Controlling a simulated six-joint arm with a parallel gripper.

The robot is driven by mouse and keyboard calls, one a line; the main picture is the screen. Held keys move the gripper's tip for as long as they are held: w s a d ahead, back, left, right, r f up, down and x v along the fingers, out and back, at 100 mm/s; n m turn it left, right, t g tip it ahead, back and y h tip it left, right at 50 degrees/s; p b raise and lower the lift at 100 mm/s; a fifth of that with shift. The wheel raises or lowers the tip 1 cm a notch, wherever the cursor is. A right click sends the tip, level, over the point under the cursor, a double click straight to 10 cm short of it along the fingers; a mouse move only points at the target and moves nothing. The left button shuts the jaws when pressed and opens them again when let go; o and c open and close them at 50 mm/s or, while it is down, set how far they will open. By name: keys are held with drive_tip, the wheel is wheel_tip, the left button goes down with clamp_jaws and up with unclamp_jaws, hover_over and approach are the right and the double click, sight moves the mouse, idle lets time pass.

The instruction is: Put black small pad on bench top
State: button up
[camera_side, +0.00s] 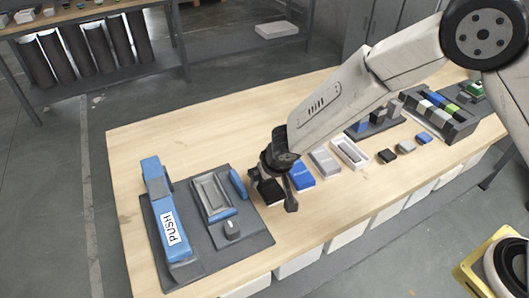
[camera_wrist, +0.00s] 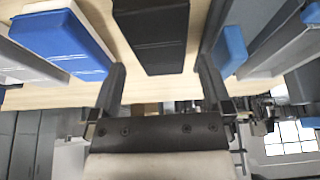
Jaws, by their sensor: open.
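The small black pad (camera_side: 387,156) lies flat on the wooden bench top (camera_side: 220,115), in a row with a small grey pad and a small blue pad. My gripper (camera_side: 274,192) is low over the bench, well to the left of that pad. It is open around or just above a larger black box (camera_side: 267,188). In the wrist view, the black box (camera_wrist: 152,35) shows between and beyond my open fingers (camera_wrist: 162,92), with gaps on both sides. I cannot tell whether the fingers touch it.
A blue-topped box (camera_side: 302,176), a grey box (camera_side: 325,162) and a white tray (camera_side: 350,152) stand to the right. A dark panel (camera_side: 222,252) with a PUSH lever is at the left. Racks (camera_side: 428,118) stand behind the small pads.

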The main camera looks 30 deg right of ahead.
drive_tip(key=v, duration=0.9)
drive_tip(key=shift+r, duration=0.15)
idle(0.4)
drive_tip(key=s+d+g, duration=0.1)
drive_tip(key=s+d, duration=0.6)
drive_tip(key=d, duration=0.4)
drive_tip(key=s+d+r, duration=0.1)
drive_tip(key=s+d, duration=0.6)
drive_tip(key=d, duration=0.4)
drive_tip(key=shift+s+d+r+g, duration=0.3)
drive_tip(key=shift+d+r+g, duration=0.05)
drive_tip(key=shift+d+g, duration=0.05)
